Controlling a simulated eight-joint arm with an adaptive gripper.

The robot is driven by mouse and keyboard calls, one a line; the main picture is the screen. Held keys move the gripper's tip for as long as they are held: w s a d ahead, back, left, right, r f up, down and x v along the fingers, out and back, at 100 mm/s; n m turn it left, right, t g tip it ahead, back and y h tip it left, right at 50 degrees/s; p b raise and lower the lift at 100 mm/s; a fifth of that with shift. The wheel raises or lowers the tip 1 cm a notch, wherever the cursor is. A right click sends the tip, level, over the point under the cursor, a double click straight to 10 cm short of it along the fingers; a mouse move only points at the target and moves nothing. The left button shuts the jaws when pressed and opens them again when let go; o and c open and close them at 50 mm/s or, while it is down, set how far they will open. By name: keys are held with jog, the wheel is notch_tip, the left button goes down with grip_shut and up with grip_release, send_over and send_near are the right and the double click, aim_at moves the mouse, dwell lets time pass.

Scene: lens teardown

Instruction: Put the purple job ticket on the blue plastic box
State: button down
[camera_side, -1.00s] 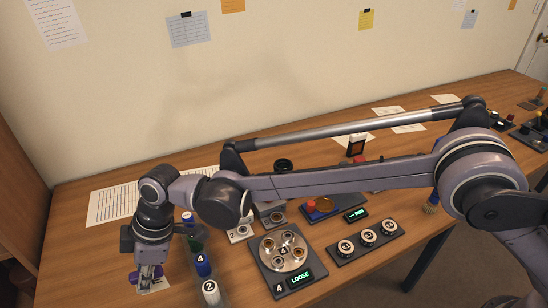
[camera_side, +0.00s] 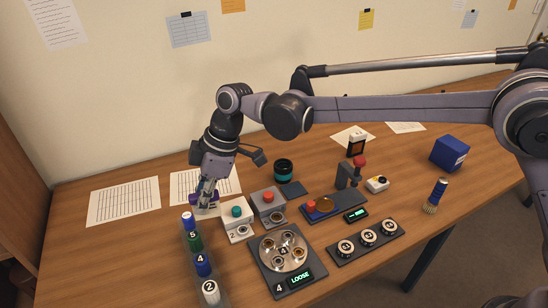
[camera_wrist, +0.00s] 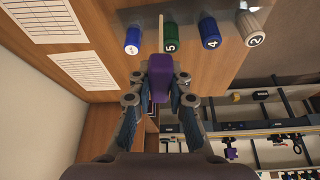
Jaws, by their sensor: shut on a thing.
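My gripper (camera_side: 207,190) is shut on the purple job ticket (camera_side: 195,198), behind the row of numbered cylinders. In the wrist view my gripper (camera_wrist: 160,92) has the purple ticket (camera_wrist: 160,72) between its two fingers, with a pale thin edge beyond it. In the side view the fingers hide part of the ticket. The blue plastic box (camera_side: 450,153) sits at the right rear of the table, well to the right of my gripper. I cannot see the box in the wrist view.
Numbered cylinders (camera_side: 202,263) stand in a row just in front of my gripper.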

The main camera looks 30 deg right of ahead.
jog(key=w+d+r+m+t+h, duration=0.1)
jog(key=w+d+r+m, duration=0.35)
jog(key=d, duration=1.25)
jog(key=w+d+f+m+t, duration=0.1)
jog(key=w+d, duration=0.6)
jog(key=d, duration=1)
jog(key=s+d+r+m+t+h, duration=0.1)
jog(key=s+d+m, duration=0.1)
jog(key=d, duration=0.9)
jog(key=s+d+r+m, duration=0.1)
jog(key=d+m, duration=0.1)
jog(key=d, duration=1)
jog(key=s+d+r+m+h, duration=0.1)
jog(key=s+d+r+m, duration=0.15)
jog(key=s+d, duration=1)
jog(key=s+d+r+m+h, duration=0.15)
jog(key=s+d+m, duration=0.25)
jog(key=s+d, duration=0.8)
send_over(452, 142)
notch_tip(452, 142, down, 8)
jog(key=shift+d+f+t, duration=0.1)
jog(key=shift+f+t, duration=0.3)
jog(key=shift+f, duration=1.5)
jog(key=shift+f, duration=0.15)
